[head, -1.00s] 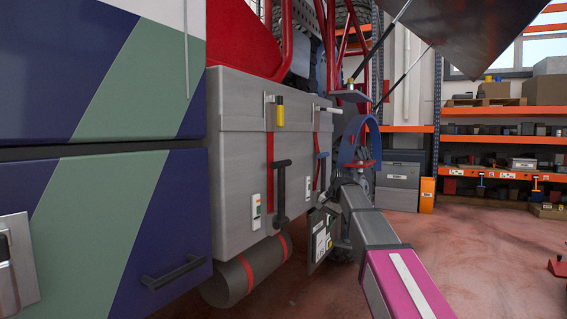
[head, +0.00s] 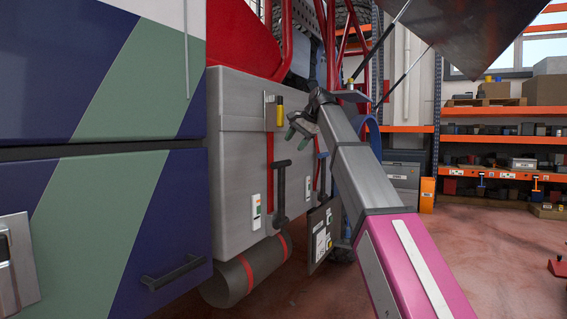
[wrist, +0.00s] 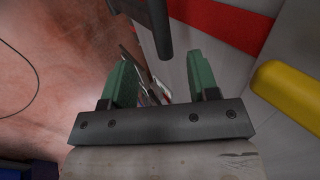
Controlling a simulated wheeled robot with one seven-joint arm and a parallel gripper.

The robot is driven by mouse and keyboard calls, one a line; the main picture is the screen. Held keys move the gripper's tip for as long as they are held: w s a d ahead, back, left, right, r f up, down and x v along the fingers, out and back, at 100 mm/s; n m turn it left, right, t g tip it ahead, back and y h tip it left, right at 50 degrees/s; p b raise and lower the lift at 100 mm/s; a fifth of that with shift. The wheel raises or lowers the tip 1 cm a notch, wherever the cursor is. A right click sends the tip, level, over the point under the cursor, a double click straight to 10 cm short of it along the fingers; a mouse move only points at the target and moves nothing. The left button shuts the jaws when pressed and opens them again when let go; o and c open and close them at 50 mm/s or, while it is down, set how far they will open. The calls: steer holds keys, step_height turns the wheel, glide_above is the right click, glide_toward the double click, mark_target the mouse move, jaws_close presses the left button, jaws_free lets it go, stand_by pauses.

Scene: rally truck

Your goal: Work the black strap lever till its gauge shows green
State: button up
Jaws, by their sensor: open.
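The black strap lever (head: 281,192) hangs on the front of the grey metal box, at the lower end of a red strap (head: 270,150). A small white gauge (head: 256,212) sits left of it; its reading is too small to tell. My gripper (head: 298,134) is open and empty, with green fingertips, above and slightly right of the lever. In the wrist view my gripper (wrist: 163,88) has a dark bar (wrist: 156,22), apparently the black lever, beyond and between its fingers, with no contact visible. The red strap shows there too (wrist: 225,22).
A yellow-handled latch (head: 279,112) is close to my gripper; yellow also shows in the wrist view (wrist: 290,92). A second lever with a blue handle (head: 322,170) is to the right. A dark roll (head: 245,272) lies below the box (head: 232,180). Open floor is at right.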

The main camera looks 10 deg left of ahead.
mark_target(284, 162)
steer(key=x, duration=0.9)
steer(key=shift+a+f, duration=0.1)
steer(key=shift+f, duration=0.1)
jaws_close()
